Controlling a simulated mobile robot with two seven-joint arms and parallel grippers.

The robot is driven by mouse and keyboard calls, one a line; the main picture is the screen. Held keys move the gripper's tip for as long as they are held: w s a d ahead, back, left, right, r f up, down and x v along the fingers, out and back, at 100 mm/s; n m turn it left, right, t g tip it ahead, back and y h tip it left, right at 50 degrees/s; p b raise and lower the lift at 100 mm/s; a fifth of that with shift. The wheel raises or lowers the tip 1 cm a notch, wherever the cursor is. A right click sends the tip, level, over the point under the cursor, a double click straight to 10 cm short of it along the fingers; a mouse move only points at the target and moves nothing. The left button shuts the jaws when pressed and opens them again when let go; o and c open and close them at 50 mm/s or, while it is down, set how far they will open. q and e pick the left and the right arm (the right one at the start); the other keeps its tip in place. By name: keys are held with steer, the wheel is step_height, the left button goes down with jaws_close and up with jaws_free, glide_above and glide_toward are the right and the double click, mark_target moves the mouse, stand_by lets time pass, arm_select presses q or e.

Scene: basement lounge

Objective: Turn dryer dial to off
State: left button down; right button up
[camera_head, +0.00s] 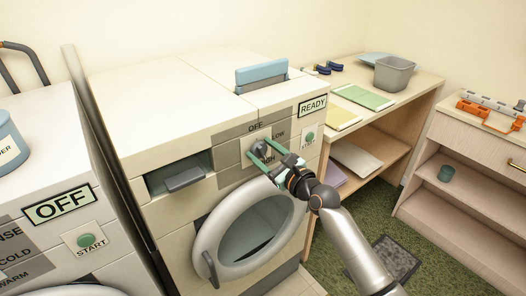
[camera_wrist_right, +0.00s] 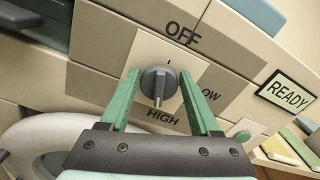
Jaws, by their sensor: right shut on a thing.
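The dryer dial (camera_wrist_right: 158,84) is a grey round knob on a pale plate on the dryer front; it also shows in the head view (camera_head: 259,147). OFF is printed above it, LOW to its right and HIGH below it. Its raised ridge runs down toward HIGH. The dryer (camera_head: 185,104) is a cream machine with a round door. My right gripper (camera_head: 262,153) has its green fingers on either side of the dial and is shut on it; the fingers also show in the wrist view (camera_wrist_right: 158,88). My left gripper is not in view.
A READY sign (camera_head: 312,105) and a START button (camera_head: 310,137) sit right of the dial. A washer with an OFF sign (camera_head: 59,205) stands left. A wooden shelf table (camera_head: 428,84) stands right.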

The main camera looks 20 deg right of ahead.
steer(key=c, duration=0.7)
